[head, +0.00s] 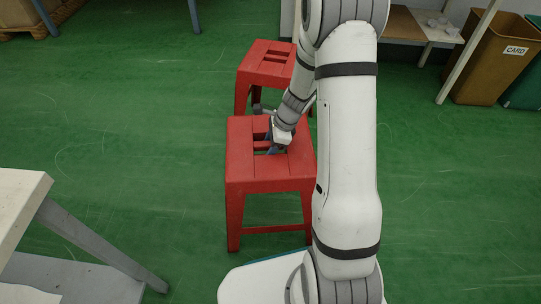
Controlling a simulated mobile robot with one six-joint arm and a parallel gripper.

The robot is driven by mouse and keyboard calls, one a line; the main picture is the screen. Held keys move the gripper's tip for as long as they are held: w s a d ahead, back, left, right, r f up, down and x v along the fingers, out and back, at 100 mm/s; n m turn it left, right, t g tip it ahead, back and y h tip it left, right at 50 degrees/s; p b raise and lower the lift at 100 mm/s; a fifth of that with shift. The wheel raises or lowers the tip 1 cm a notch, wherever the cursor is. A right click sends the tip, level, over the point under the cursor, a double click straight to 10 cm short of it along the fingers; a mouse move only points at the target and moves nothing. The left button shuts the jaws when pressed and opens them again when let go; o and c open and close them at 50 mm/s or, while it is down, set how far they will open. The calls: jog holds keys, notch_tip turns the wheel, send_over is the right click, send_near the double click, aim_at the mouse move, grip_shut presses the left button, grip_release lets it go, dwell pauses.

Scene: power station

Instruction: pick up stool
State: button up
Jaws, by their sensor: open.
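A red stool (268,172) stands upright on the green floor, near the middle of the head view. It has slots in its seat, and my arm hides part of its right side. My gripper (271,148) is at the slots in the middle of this stool's seat, pointing down. Its fingers are small and partly hidden, and I cannot tell whether they touch the seat. The gripper is open. A second red stool (268,55) stands just behind the first, partly hidden by my arm.
A pale table (18,205) with a grey leg stands at the front left. A brown bin (497,58) marked CARD and a low shelf (405,22) are at the back right. A wooden pallet (30,22) lies at the back left. The floor left of the stools is clear.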

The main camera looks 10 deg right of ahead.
jog(key=shift+f, duration=0.25)
jog(key=shift+c, duration=0.3)
grip_shut()
dwell(0.5)
